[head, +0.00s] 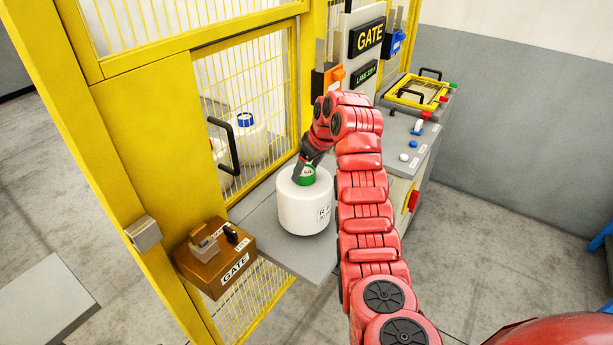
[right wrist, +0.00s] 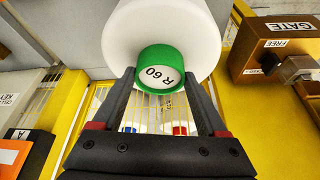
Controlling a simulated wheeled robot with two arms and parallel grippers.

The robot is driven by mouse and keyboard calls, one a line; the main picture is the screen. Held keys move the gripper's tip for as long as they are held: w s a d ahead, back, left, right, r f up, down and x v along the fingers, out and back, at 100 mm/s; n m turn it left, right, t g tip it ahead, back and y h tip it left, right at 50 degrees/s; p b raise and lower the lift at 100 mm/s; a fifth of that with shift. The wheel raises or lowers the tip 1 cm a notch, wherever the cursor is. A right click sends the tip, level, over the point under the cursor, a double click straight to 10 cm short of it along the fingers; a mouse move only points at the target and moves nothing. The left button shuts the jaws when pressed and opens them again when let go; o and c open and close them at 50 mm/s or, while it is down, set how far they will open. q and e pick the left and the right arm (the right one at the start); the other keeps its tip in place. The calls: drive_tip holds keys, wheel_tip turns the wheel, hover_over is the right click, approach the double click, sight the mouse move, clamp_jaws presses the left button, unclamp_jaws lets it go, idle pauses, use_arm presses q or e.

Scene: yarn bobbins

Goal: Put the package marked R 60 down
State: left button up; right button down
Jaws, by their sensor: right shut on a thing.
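The package marked R 60 is a white yarn bobbin (head: 306,208) with a green top core. In the right wrist view the green core (right wrist: 160,68) carries the label R 60, and the white yarn body (right wrist: 155,25) shows behind it. My right gripper (head: 308,168) is shut on the green core, one finger on each side. The bobbin is upright over the grey shelf (head: 262,240) at the yellow gate. Whether its base touches the shelf I cannot tell. My left gripper is not in view.
Behind the yellow mesh (head: 258,65) stand other white bobbins, one with a blue core (head: 245,119). A brown box marked GATE (head: 215,262) is left of the shelf. A grey console (head: 412,150) stands to the right. Bare shelf shows around the bobbin.

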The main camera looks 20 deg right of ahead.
drive_tip(key=shift+w+d+r, duration=0.15)
drive_tip(key=shift+w+d, duration=0.1)
drive_tip(key=shift+w, duration=0.6)
wheel_tip(320, 180, down, 3)
drive_tip(key=p, duration=0.3)
drive_tip(key=shift+f, duration=0.3)
drive_tip(key=shift+f, duration=0.1)
drive_tip(key=shift+c, duration=1.4)
unclamp_jaws()
drive_tip(key=shift+o, duration=1.4)
drive_tip(key=shift+s, duration=0.15)
